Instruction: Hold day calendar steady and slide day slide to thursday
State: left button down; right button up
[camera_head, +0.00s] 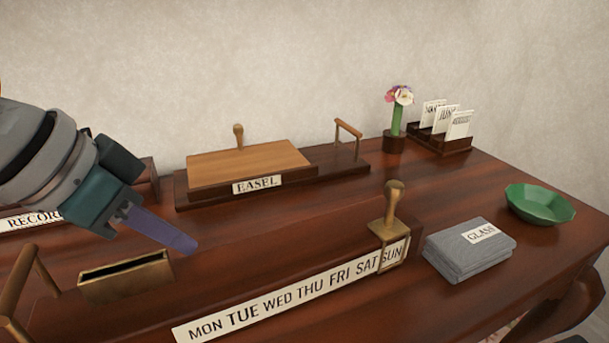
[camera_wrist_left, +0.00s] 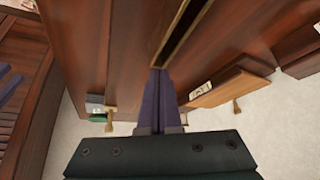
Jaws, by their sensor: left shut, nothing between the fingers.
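The day calendar is a long dark wood base with a white strip (camera_head: 290,293) reading MON to SUN, lying along the front of the desk. The day slide (camera_head: 393,222), a brass frame with an upright knob, sits at the right end and frames SUN. THU is uncovered near the middle. My left gripper (camera_head: 190,246) comes in from the left with its purple fingers shut and empty. It is well left of the slide, close to an open brass box (camera_head: 127,277). In the left wrist view the shut fingers (camera_wrist_left: 160,76) point toward the box's dark slot.
A wooden board labelled EASEL (camera_head: 247,158) stands behind the calendar. Grey folded cloth labelled GLASS (camera_head: 469,252) and a green bowl (camera_head: 540,204) lie right. A wooden handle (camera_head: 36,272) rises at left. A flower vase (camera_head: 396,122) and card rack (camera_head: 440,137) stand at the back.

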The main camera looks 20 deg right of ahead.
pick_arm(q)
jog(key=shift+f+b, duration=0.5)
jog(key=shift+f, duration=0.4)
dwell(0.5)
jog(key=shift+a+f, duration=0.15)
jog(key=shift+f, duration=0.05)
dwell(1.3)
